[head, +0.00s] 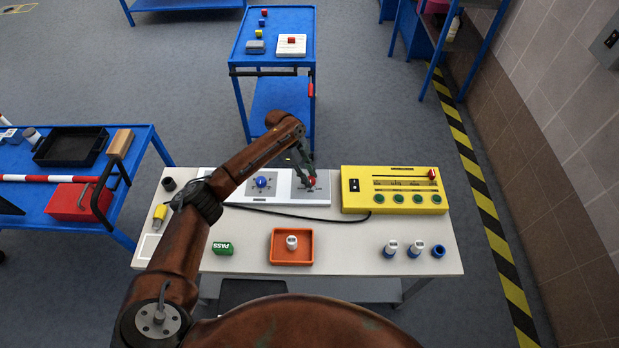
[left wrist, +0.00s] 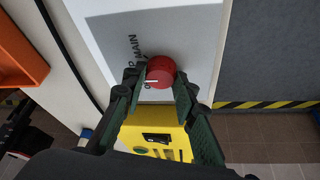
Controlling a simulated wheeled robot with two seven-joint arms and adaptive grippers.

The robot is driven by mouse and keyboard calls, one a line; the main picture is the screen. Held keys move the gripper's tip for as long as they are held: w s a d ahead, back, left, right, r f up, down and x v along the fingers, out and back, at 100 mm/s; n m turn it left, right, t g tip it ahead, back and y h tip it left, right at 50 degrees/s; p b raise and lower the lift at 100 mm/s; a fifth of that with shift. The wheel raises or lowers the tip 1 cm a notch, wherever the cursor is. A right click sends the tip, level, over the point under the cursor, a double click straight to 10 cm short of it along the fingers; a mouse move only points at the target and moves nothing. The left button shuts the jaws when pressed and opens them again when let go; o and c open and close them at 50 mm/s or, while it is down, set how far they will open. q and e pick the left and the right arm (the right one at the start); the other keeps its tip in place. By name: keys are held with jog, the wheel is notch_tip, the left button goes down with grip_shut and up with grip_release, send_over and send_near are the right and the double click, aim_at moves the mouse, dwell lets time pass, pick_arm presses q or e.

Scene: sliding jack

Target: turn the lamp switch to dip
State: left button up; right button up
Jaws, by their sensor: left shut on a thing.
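The lamp switch is a red knob (head: 309,182) on a grey plate at the right end of the white panel. The knob also shows in the left wrist view (left wrist: 160,71), between my fingertips. Its white mark points left in that view, near lettering partly hidden by a finger. The word MAIN (left wrist: 133,46) is readable farther up; the end of another label shows below it. My left gripper (head: 305,172) is shut on the red knob, with one finger on each side of it. My right gripper is not in view.
A blue knob (head: 261,182) sits to the left on the panel. A yellow box (head: 395,208) with green buttons stands just right.

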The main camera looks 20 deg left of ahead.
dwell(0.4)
pick_arm(q)
jog(key=o, duration=1.2)
jog(key=shift+c, duration=0.2)
jog(key=v, duration=1.2)
jog(key=shift+w, duration=0.1)
